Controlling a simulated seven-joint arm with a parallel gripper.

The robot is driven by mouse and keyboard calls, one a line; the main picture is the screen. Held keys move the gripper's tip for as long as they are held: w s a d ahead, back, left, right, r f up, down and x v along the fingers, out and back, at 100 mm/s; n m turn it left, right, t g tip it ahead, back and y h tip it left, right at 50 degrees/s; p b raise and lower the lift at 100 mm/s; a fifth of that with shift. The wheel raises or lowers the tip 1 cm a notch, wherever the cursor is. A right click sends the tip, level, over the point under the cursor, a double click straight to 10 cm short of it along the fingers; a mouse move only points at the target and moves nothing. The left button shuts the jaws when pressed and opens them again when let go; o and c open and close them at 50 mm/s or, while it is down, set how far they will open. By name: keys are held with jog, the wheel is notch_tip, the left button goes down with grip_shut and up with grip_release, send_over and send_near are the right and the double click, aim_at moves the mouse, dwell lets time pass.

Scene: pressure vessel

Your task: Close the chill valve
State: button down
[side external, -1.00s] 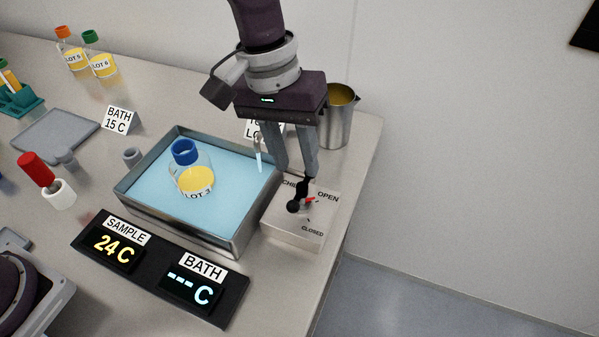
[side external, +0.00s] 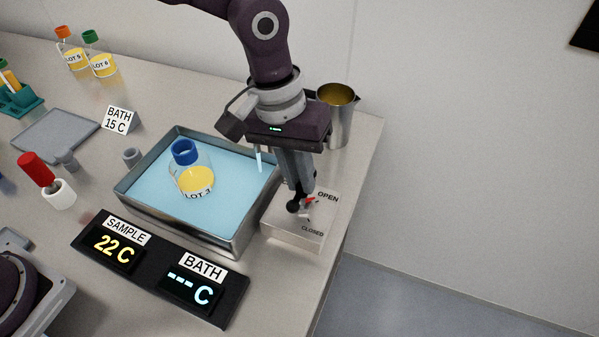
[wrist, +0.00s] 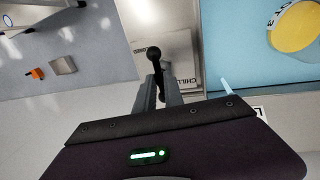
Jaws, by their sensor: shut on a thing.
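The chill valve is a pale box (side external: 290,232) with OPEN and CLOSED marked on its top, at the right end of the bath. Its black lever with a round knob (side external: 293,206) and a red pointer (side external: 310,200) shows nearer the OPEN mark than CLOSED. My gripper (side external: 300,195) is shut on the black lever, with its fingers pointing down over the box. In the wrist view the knob (wrist: 154,53) sticks out beyond the fingers, and the lever lies between them. The fingers partly hide the lever and the box lettering.
The steel bath (side external: 190,230) holds blue liquid and the LOT 3 flask (side external: 190,175). A steel jug (side external: 337,115) stands close behind my gripper. The display panel (side external: 160,268) reads SAMPLE 22 C, with dashes for BATH. The bench edge is just right of the valve.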

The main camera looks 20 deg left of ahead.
jog(key=shift+m, duration=0.3)
jog(key=m, duration=0.3)
jog(key=shift+w+m+g, duration=0.15)
jog(key=shift+m+g, duration=0.25)
jog(key=m, duration=0.4)
jog(key=shift+d+m+g+y, duration=0.15)
jog(key=shift+m+g+y, duration=0.15)
jog(key=shift+g, duration=0.1)
jog(key=m, duration=0.4)
jog(key=shift+d+y, duration=0.15)
jog(key=shift+y, duration=0.25)
jog(key=m, duration=0.4)
jog(key=shift+m+g+y, duration=0.3)
jog(key=shift+y, duration=0.1)
jog(key=shift+d+m, duration=0.1)
jog(key=shift+m, duration=0.2)
jog(key=c, duration=1.5)
grip_release()
jog(key=shift+o, duration=0.2)
